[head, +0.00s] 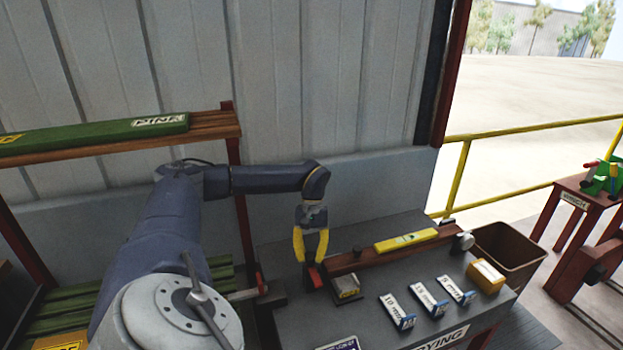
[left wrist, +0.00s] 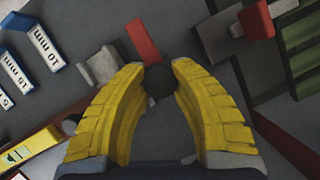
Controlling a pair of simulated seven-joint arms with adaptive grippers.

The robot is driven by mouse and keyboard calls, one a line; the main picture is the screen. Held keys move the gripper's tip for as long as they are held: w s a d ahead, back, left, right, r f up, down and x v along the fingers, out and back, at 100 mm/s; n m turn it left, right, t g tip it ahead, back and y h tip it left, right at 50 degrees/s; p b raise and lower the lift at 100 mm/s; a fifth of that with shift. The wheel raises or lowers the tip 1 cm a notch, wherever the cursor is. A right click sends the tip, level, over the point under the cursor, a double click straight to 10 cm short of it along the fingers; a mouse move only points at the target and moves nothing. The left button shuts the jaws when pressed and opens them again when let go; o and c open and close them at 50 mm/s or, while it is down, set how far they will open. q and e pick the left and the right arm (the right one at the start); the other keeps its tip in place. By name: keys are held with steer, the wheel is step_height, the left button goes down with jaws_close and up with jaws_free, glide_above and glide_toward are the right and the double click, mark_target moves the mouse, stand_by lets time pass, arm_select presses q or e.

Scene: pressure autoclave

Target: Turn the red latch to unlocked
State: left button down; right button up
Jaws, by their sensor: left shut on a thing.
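The red latch (head: 315,276) shows as a short red bar on the dark grey bench, just below my left gripper (head: 311,259). In the left wrist view the red latch (left wrist: 143,40) runs up and slightly left from a dark round knob (left wrist: 160,83). The yellow fingertips of my left gripper (left wrist: 159,72) close on this knob from both sides. In the head view the fingers hide part of the latch and the knob. My right gripper is in neither view.
A metal block (head: 346,287) sits close beside the latch. A yellow level (head: 405,240) lies on a reddish-brown beam behind it. Several size plates (head: 397,311) and a yellow block (head: 487,276) are on the bench. Another red-tipped part (head: 262,284) stands left of the gripper.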

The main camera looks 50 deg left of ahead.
arm_select(q)
steer(key=shift+s+d+f, duration=0.1)
steer(key=shift+s+d, duration=0.1)
steer(key=shift+d, duration=0.15)
steer(key=c, duration=1.5)
jaws_free()
steer(key=o, duration=0.5)
steer(key=shift+a, duration=0.15)
steer(key=shift+o, duration=0.2)
steer(key=shift+w, duration=0.1)
steer(key=v, duration=1.2)
